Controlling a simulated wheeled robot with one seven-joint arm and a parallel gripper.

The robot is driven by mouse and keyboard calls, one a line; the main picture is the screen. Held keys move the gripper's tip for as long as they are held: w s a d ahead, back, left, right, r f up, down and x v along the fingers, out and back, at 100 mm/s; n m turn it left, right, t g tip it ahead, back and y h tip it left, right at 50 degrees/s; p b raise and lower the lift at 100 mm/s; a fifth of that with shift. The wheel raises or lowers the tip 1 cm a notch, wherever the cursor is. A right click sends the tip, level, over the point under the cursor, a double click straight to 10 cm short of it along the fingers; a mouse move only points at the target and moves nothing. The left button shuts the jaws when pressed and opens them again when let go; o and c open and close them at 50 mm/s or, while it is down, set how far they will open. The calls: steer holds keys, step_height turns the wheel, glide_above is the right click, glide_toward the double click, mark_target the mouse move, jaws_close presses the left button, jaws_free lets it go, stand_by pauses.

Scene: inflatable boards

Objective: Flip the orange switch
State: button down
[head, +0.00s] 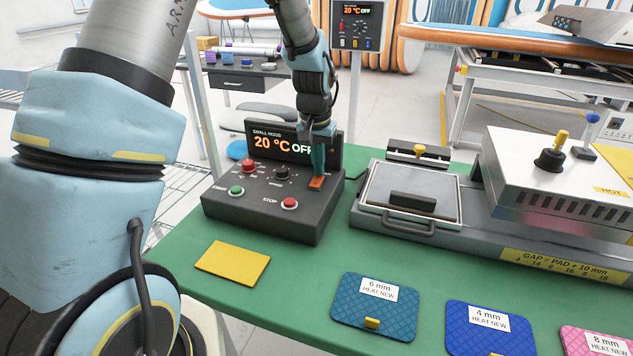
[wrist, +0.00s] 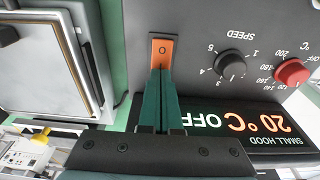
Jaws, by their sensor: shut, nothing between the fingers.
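The orange switch (head: 317,183) is on the right side of the top face of a dark control box (head: 262,219) on the green table. In the wrist view the orange switch (wrist: 161,52) shows an "O" mark. My gripper (head: 317,172) is shut and empty, with its green fingers pointing down at the switch. In the wrist view the fingertips (wrist: 161,72) overlap the near end of the switch; I cannot tell whether they touch it. The box's display (head: 268,144) reads "20 °C OFF".
The box also carries a red knob (head: 249,166), a black speed knob (head: 282,173), a green start button (head: 236,190) and a red stop button (head: 289,203). A grey press (head: 410,192) stands to the right. A yellow pad (head: 233,263) and a teal pad (head: 374,306) lie in front.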

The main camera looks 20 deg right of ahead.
steer(key=shift+f, duration=0.45)
steer(key=shift+r+p, duration=2.35)
steer(key=shift+r, duration=1.25)
steer(key=s+a+r+n, duration=0.1)
steer(key=a+r+n, duration=0.1)
steer(key=a, duration=0.7)
steer(key=s+a+r+n, duration=0.1)
steer(key=a+r+n, duration=0.1)
steer(key=a, duration=0.8)
steer(key=s+a+r+n+y, duration=0.1)
steer(key=s+a+n, duration=0.1)
steer(key=s+a, duration=0.6)
steer(key=a, duration=0.4)
steer(key=shift+s+a+n, duration=0.15)
steer(key=shift+s+n, duration=0.15)
steer(key=shift+n, duration=0.1)
